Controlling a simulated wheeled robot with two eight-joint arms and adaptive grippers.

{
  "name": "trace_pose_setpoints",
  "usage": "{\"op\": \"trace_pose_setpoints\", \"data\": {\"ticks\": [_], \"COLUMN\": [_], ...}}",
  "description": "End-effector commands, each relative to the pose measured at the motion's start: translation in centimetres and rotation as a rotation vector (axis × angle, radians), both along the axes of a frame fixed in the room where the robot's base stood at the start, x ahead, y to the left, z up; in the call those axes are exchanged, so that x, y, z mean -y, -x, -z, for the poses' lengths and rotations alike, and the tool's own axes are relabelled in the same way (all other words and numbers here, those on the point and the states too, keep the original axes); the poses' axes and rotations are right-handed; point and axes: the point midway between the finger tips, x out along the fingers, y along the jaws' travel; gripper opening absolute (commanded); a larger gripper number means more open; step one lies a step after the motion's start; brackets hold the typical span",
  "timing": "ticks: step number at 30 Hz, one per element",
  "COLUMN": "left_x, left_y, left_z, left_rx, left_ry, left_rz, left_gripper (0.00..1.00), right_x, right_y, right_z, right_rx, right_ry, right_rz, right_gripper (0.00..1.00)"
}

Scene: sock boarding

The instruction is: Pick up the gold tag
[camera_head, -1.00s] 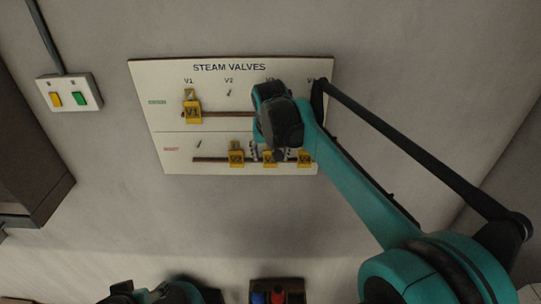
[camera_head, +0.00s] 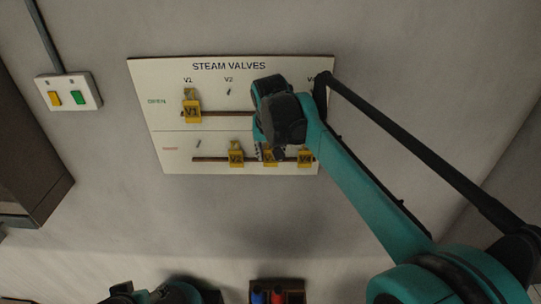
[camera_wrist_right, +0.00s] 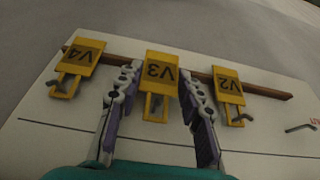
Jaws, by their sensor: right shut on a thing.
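Several gold tags hang on a white STEAM VALVES board (camera_head: 215,150). The V1 tag (camera_head: 192,110) is on the upper OPEN row. The V2 tag (camera_head: 236,158), V3 tag (camera_head: 270,158) and V4 tag (camera_head: 305,157) are on the lower row. In the right wrist view the V3 tag (camera_wrist_right: 161,75) lies between the two fingers of my right gripper (camera_wrist_right: 160,82), which is shut on it. The V4 tag (camera_wrist_right: 80,55) and V2 tag (camera_wrist_right: 228,86) flank it. In the head view my right wrist hides part of the board.
Brown rails run behind the tags, with small metal hooks on the board. A switch box (camera_head: 69,93) with a yellow and a green button is at the left. A dark cabinet (camera_head: 30,160) stands at the left edge. A dark holder with blue and red items is at the bottom.

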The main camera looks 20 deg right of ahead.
Motion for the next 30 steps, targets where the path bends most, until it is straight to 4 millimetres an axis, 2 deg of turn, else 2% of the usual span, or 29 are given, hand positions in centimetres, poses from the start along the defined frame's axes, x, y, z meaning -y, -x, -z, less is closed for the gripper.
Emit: {"op": "trace_pose_setpoints", "data": {"ticks": [12, 16, 21, 30], "left_x": [0.0, 0.0, 0.0, 0.0], "left_y": [0.0, 0.0, 0.0, 0.0], "left_z": [2.3, 2.7, 2.9, 2.9], "left_rx": [0.0, 0.0, 0.0, 0.0], "left_ry": [0.0, 0.0, 0.0, 0.0], "left_rz": [0.0, 0.0, 0.0, 0.0], "left_gripper": [0.61, 0.61, 0.61, 0.61], "right_x": [-2.7, -3.4, -3.8, -3.9], "right_y": [8.2, 10.2, 11.7, 12.0], "right_z": [-4.2, -5.4, -6.3, -6.6], "right_rx": [0.0, 0.0, 0.0, 0.0], "right_ry": [0.001, 0.0, 0.0, 0.0], "right_rz": [-0.003, -0.002, -0.001, 0.0], "right_gripper": [0.25, 0.25, 0.25, 0.25]}}
